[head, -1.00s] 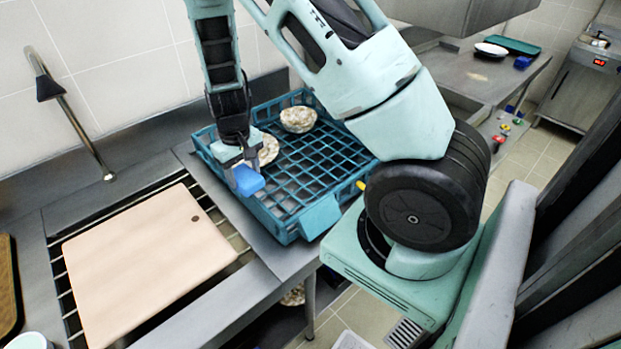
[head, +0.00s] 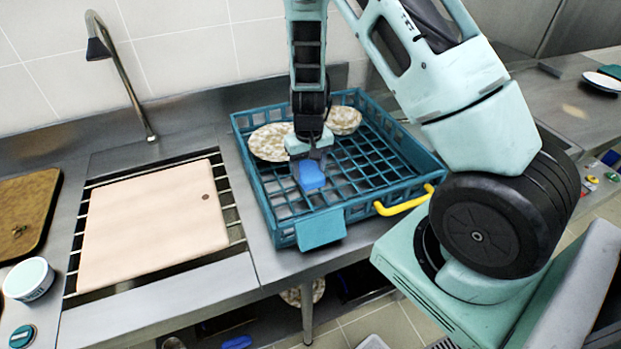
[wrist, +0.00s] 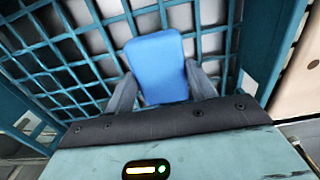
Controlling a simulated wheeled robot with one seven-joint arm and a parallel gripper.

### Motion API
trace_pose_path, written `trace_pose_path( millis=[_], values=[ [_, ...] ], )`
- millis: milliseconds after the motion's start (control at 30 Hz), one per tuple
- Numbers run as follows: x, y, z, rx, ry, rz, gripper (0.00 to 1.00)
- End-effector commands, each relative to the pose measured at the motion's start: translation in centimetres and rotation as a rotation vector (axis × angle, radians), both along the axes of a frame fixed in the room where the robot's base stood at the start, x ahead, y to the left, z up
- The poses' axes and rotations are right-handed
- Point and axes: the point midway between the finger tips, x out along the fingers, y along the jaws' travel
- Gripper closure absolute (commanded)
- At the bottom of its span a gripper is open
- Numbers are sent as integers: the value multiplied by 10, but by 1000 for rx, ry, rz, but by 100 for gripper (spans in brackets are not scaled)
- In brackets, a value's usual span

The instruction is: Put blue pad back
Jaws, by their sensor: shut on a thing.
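A blue pad (head: 312,176) is held in my gripper (head: 308,160), which points down over the left part of a teal lattice crate (head: 320,229). In the wrist view the blue pad (wrist: 158,65) sits between the two grey fingers of my gripper (wrist: 160,88), with the crate grid behind it. The pad appears to be above the crate floor; the exact gap cannot be told. Two speckled plates, a left one (head: 268,143) and a right one (head: 345,121), lie at the crate's back.
A pale cutting board (head: 155,222) lies on a rack over the sink left of the crate, below a tap (head: 125,75). A brown tray (head: 25,205) and a white tub (head: 28,279) are at far left. A yellow handle (head: 403,200) sticks out at the crate's right front.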

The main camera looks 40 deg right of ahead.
Motion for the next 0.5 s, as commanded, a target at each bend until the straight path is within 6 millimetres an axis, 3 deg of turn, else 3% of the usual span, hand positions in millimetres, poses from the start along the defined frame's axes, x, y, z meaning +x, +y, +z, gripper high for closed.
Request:
trace_pose_path(
  millis=[300, 500],
  values=[
    [-1, 0, -38, 1, 2, -1, 66],
    [0, 0, -45, 0, 0, 1, 66]
  ],
)
